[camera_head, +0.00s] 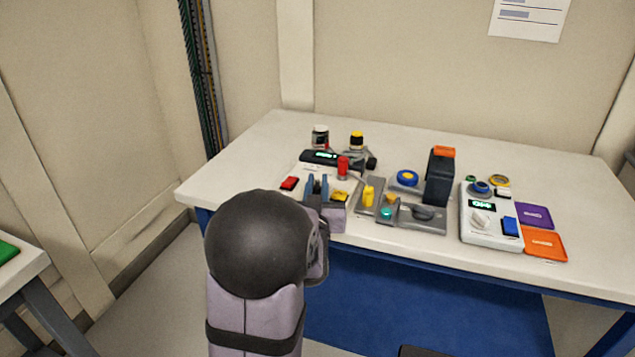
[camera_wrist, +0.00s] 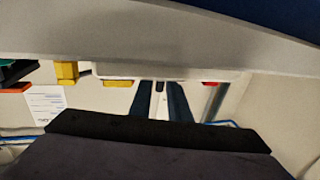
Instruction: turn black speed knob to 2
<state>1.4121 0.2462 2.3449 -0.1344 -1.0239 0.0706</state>
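My gripper (camera_head: 318,186) is over the front of a white panel (camera_head: 308,171) with a black display bar (camera_head: 320,157), at the table's left. Its two dark blue fingers stand apart with nothing visibly held between them. In the wrist view the gripper (camera_wrist: 160,88) points at the panel's edge, between a yellow part and a red part. I cannot clearly make out the black speed knob; the fingers may hide it. A small black round part (camera_head: 371,163) shows right of the display, and a dark grey knob (camera_head: 424,212) sits on a grey plate; I cannot tell their use.
A red button (camera_head: 289,183) and a yellow part (camera_head: 340,196) flank my fingers. The table's left end (camera_head: 240,165) is clear.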

